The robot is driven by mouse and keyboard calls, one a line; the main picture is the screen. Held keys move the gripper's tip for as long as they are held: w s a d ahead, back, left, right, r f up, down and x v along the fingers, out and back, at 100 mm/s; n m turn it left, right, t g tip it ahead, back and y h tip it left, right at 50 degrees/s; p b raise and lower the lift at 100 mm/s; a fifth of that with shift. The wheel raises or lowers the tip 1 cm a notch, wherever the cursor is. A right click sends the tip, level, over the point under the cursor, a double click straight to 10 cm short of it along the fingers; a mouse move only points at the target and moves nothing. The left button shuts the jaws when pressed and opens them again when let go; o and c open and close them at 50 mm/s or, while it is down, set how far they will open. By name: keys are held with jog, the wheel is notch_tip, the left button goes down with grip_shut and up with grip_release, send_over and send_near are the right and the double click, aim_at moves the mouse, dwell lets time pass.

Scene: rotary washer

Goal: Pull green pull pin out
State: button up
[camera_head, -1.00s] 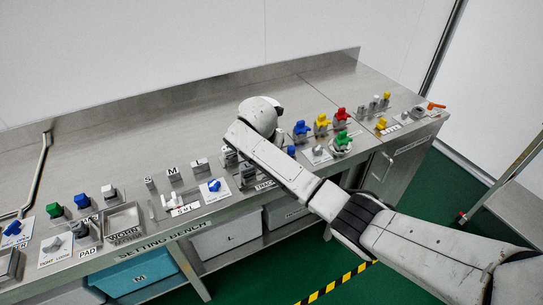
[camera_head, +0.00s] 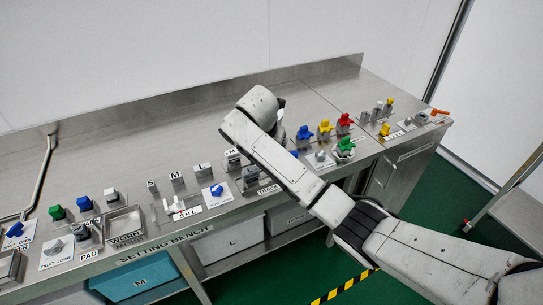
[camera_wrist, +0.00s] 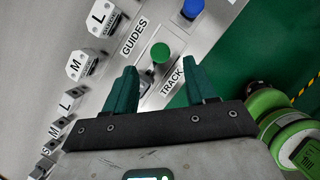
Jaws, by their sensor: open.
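The green pull pin (camera_wrist: 160,53) shows in the wrist view as a round green knob on a short metal stem, on a pale plate beside the TRACK label. My gripper (camera_wrist: 161,73) has two dark green fingers, spread wide and empty. The knob appears between and just past the fingertips in the picture; no contact shows. In the head view my arm reaches over the bench and hides the fingers and this pin.
In the wrist view a blue knob (camera_wrist: 192,8) stands beyond the pin, and L (camera_wrist: 104,18) and M (camera_wrist: 83,64) guide blocks lie to the left. The head view shows a green-topped fixture (camera_head: 345,145) at right and open bench surface behind.

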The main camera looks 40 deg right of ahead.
jog(key=v, duration=0.5)
jog(key=shift+r, duration=0.1)
dwell(0.4)
jog(key=s+a+f+m+y, duration=0.4)
jog(key=s+a+f+m, duration=0.7)
jog(key=s+a+f, duration=0.3)
jog(key=s+f+m, duration=0.2)
jog(key=s+m, duration=0.4)
jog(key=s, duration=0.5)
jog(key=s+f+m+g, duration=0.1)
jog(key=s+f+m, duration=0.1)
jog(key=s+m, duration=0.5)
jog(key=s, duration=0.5)
jog(key=shift+s+d+f+m, duration=0.25)
jog(key=shift+d+f+m, duration=0.05)
jog(key=shift+d+f, duration=0.1)
